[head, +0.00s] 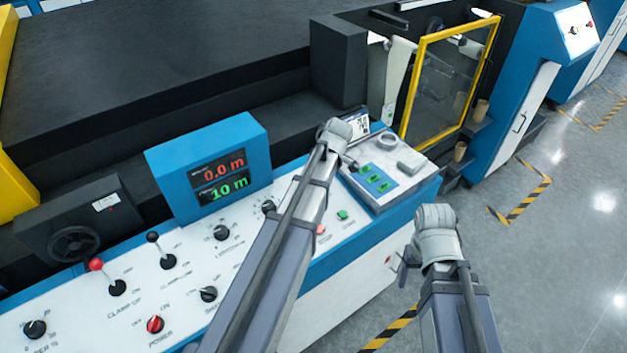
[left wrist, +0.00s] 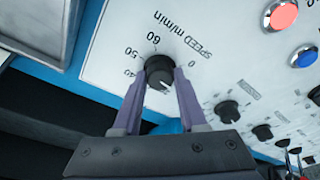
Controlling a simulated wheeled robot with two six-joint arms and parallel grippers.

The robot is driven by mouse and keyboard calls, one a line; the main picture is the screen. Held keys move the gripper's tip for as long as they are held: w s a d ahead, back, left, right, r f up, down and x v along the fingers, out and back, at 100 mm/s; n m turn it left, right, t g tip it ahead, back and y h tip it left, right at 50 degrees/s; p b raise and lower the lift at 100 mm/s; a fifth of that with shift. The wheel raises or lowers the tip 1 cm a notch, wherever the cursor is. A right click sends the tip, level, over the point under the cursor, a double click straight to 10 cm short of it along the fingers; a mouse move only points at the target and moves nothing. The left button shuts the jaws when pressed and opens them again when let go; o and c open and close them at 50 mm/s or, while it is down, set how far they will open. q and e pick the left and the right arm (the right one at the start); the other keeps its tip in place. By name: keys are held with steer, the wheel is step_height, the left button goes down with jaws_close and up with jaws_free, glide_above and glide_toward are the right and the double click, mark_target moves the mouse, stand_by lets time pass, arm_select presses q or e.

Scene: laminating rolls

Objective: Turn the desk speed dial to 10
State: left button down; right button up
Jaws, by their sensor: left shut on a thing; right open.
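The speed dial (left wrist: 160,73) is a black knob on the white panel, labelled SPEED m/min, with 0, 40, 50 and 60 readable around it. My left gripper (left wrist: 161,77) is shut on it, one purple finger on each side. The dial's white pointer line faces down and slightly right in the left wrist view. Fingers and gripper body cover that part of the scale, so the exact value cannot be read. In the head view my left arm hides the dial. My right gripper (head: 402,264) is open, small and partly hidden beside its wrist, by the panel's front side.
A blue display (head: 219,174) reads 0.0 m in red and 10 m in green. Other knobs, a red-topped lever (head: 97,266) and a red power knob (head: 155,324) stand on the white panel. A red button (left wrist: 283,14) and a blue button (left wrist: 303,56) are near the dial.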

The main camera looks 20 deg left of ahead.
arm_select(q)
steer(key=shift+n, duration=0.5)
steer(key=shift+c, duration=2.2)
jaws_free()
steer(key=p+v, duration=0.7)
steer(key=shift+r, duration=0.4)
steer(key=shift+d, duration=0.2)
